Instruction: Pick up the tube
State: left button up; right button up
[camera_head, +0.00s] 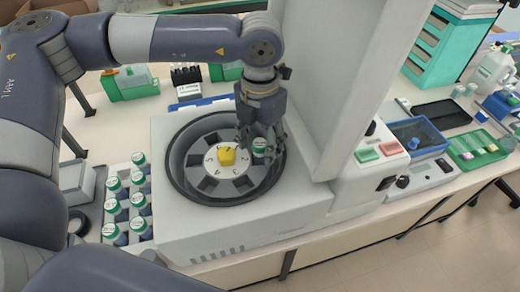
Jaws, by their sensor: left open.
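A tube (260,149) with a pale, greenish cap sits in the right part of the rotor (212,176) inside the open grey centrifuge (190,232). My left gripper (262,138) reaches down over the rotor with its fingers spread at the tube. It is open. The fingers partly cover the tube, and I cannot tell whether they touch it. The rotor has a yellow knob (227,156) at its middle and numbered dark slots around it. My right gripper is not in view.
A rack of several green-capped bottles (140,200) stands left of the centrifuge. The raised centrifuge lid (345,70) stands close to the right of my gripper. A blue tray (418,133) and a green tray (474,150) lie farther right.

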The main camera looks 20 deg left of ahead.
pick_arm(q)
jog(key=shift+f, duration=1.2)
jog(key=c, duration=1.1)
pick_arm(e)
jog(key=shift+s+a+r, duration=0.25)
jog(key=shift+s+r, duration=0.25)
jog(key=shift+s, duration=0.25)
pick_arm(q)
jog(key=shift+r, duration=0.1)
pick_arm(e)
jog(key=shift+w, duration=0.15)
